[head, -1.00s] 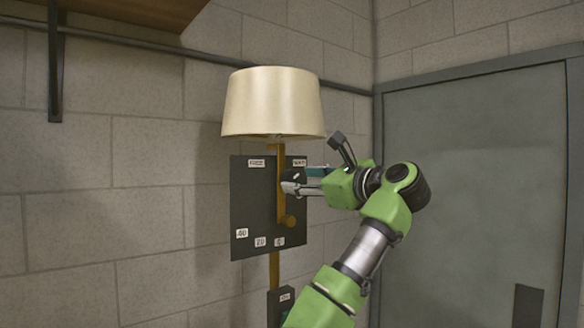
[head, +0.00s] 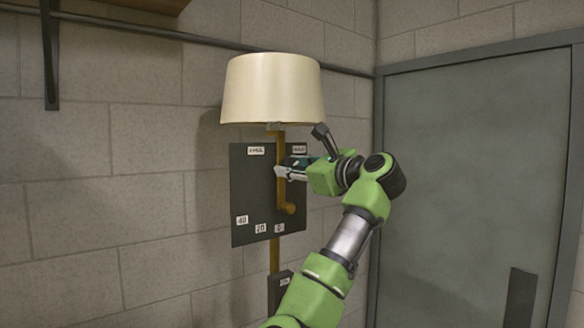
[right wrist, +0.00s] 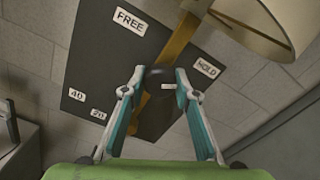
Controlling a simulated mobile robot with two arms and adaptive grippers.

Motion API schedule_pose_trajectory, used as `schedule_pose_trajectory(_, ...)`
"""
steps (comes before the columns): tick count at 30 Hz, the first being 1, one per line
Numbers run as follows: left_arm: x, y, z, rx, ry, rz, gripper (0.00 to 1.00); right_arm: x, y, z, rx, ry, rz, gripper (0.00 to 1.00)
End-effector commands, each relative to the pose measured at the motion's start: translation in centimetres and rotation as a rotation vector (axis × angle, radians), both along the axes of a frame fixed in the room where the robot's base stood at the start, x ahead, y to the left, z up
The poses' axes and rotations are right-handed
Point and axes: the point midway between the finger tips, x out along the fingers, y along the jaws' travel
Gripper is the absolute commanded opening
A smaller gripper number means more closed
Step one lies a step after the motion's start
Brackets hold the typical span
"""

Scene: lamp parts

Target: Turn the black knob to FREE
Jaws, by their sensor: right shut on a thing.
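The black knob (right wrist: 160,78) is on the dark panel (right wrist: 90,60), between the tips of my right gripper (right wrist: 160,75) in the right wrist view. The gripper is shut on it, one finger on each side. A small white mark shows on the knob's side toward HOLD. The FREE label (right wrist: 130,20) is at the panel's top and the HOLD label (right wrist: 207,67) is to the right. In the head view my right gripper (head: 283,171) is at the panel's upper right, by the HOLD label (head: 299,149); the knob cannot be made out there. My left gripper is out of view.
A cream lampshade (head: 272,90) hangs just above the panel. A brass bar (head: 281,145) with a round end knob (head: 289,208) runs down the panel. Labels 40, 20 and 0 sit along the panel's lower edge. A grey door (head: 470,180) is at right.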

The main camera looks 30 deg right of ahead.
Motion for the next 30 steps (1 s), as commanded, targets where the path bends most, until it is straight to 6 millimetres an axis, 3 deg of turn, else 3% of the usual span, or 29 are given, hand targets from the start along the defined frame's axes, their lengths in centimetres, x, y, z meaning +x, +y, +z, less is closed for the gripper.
schedule_pose_trajectory(11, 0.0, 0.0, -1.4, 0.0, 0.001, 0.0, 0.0, 0.0, -0.1, -0.3, -0.133, -0.009, -0.002, 0.07)
schedule_pose_trajectory(30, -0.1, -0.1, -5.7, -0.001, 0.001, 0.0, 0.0, 0.0, -0.1, -0.3, -0.716, -0.053, -0.001, 0.07)
